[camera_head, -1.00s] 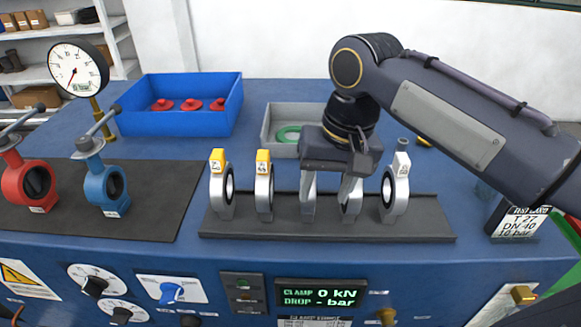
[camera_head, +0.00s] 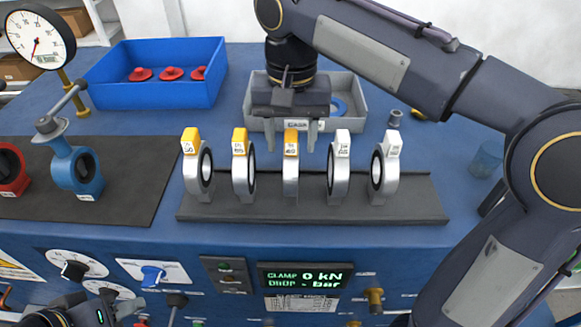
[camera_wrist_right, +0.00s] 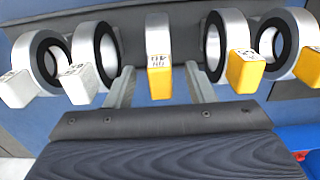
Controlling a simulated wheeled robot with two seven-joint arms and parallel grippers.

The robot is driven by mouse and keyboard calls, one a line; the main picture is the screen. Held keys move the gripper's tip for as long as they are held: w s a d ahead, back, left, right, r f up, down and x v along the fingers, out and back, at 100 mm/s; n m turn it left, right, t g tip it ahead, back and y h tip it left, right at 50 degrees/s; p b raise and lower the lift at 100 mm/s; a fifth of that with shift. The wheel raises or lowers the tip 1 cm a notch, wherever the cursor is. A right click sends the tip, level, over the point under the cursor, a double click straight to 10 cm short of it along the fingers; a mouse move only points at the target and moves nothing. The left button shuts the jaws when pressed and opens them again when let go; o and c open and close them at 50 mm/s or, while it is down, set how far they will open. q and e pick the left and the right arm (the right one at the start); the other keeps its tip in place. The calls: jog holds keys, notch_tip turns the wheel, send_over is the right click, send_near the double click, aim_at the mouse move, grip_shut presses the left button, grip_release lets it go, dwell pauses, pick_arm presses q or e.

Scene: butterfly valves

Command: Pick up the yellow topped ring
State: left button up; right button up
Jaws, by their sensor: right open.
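Three yellow-topped rings stand upright in a dark rack (camera_head: 410,210): the left one (camera_head: 190,142), the second (camera_head: 240,143) and the middle one (camera_head: 290,145). Two white-topped rings, an inner (camera_head: 342,145) and an outer one (camera_head: 392,145), stand to their right. My right gripper (camera_head: 291,140) is open and empty, above and just behind the middle ring. In the right wrist view its fingers (camera_wrist_right: 160,88) lie on either side of the middle ring's yellow top (camera_wrist_right: 160,82), apart from it. A dark part of my left arm or gripper (camera_head: 70,312) shows at the bottom left; its jaws are unclear.
A grey tray (camera_head: 257,95) stands behind the rack, with a blue ring (camera_head: 338,107) partly visible. A blue bin (camera_head: 150,100) holds red parts. A blue valve (camera_head: 77,172) and a gauge (camera_head: 40,37) stand left. Neighbouring rings are close to my right gripper's fingers.

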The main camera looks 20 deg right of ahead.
aim_at(291, 151)
jog(key=shift+f, duration=1.55)
jog(key=shift+c, duration=0.3)
grip_shut()
